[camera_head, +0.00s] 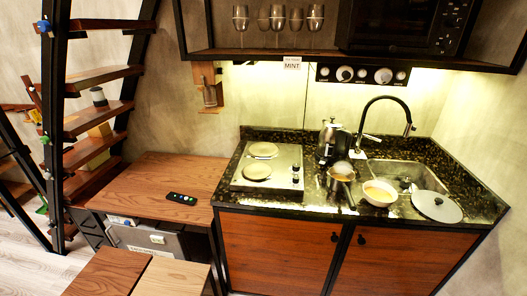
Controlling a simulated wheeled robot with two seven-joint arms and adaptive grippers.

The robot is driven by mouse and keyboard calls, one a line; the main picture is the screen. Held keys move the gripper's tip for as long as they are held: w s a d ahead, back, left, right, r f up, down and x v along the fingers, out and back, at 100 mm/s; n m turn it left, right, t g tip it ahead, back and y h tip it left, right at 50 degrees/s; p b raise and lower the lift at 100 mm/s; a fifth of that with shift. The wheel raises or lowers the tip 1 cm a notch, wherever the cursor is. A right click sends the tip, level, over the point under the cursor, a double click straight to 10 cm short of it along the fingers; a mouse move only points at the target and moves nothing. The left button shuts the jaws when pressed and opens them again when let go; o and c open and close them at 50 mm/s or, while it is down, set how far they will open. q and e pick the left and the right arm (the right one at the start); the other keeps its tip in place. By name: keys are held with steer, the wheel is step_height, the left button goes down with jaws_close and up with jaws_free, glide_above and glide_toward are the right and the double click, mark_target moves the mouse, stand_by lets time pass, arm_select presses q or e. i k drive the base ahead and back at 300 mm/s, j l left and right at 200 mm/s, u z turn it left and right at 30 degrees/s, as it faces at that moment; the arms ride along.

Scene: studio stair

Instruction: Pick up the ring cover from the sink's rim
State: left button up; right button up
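A round, flat grey cover (425,207) with a small dark spot near its middle lies at the front right corner of the sink (433,181). It appears to rest on the sink's rim and the dark counter beside it. I take it to be the ring cover; no ring shape is clear at this size. A pale bowl or pan (379,193) sits at the sink's front left, just left of the cover. Neither of my grippers shows in the head view.
A black faucet (384,100) arches behind the sink. A small pot (341,172), a kettle (328,138) and a two-plate hob (280,180) stand to the left. A shelf with glasses and a microwave (401,25) hangs above. Open wooden stairs are at far left.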

mark_target(434, 205)
steer(key=z, duration=1.55)
